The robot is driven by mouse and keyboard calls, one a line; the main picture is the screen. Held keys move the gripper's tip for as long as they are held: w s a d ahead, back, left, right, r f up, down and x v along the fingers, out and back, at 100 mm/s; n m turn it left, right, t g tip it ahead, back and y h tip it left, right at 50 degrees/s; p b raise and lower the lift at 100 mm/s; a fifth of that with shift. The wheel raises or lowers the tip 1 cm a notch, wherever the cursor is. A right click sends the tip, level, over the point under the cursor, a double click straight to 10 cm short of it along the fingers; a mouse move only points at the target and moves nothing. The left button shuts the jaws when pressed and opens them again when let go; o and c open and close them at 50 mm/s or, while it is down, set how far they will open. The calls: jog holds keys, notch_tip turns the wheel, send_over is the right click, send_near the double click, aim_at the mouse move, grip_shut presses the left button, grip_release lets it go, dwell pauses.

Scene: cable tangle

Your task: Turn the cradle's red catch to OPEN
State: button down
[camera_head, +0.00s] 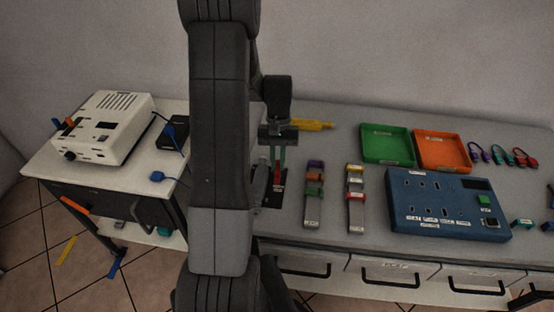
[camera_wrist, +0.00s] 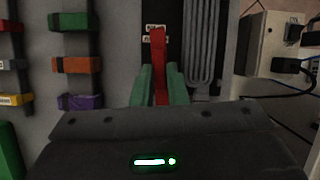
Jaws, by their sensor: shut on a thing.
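The red catch (camera_wrist: 159,48) is a narrow red lever on the dark cradle plate (camera_wrist: 176,14). In the wrist view it points up the picture, its far end beside two small pale labels, whose words are too small to read. My gripper (camera_wrist: 160,84) has its two green fingers on either side of the lever's near part and is shut on it. In the head view my gripper (camera_head: 277,156) is above the red catch (camera_head: 277,179), pointing down. My arm hides much of the cradle there.
Grey ribbed loops (camera_wrist: 205,48) lie right of the catch. Strips with coloured bands (camera_head: 314,200) stand to the right in the head view, near a blue socket panel (camera_head: 440,205), a green tray (camera_head: 386,161) and an orange tray (camera_head: 441,166). A white device (camera_head: 100,128) sits left.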

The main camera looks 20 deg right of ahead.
jog(key=shift+d+m, duration=0.1)
jog(key=shift+m, duration=0.5)
jog(key=c, duration=1.4)
grip_release()
jog(key=shift+c, duration=0.2)
jog(key=shift+r, duration=0.1)
jog(key=v, duration=1.3)
jog(key=shift+d+r, duration=0.3)
jog(key=shift+r, duration=0.1)
jog(key=shift+s+f, duration=0.1)
jog(key=x, duration=1.3)
jog(key=shift+a+f, duration=0.35)
jog(key=shift+f, duration=0.05)
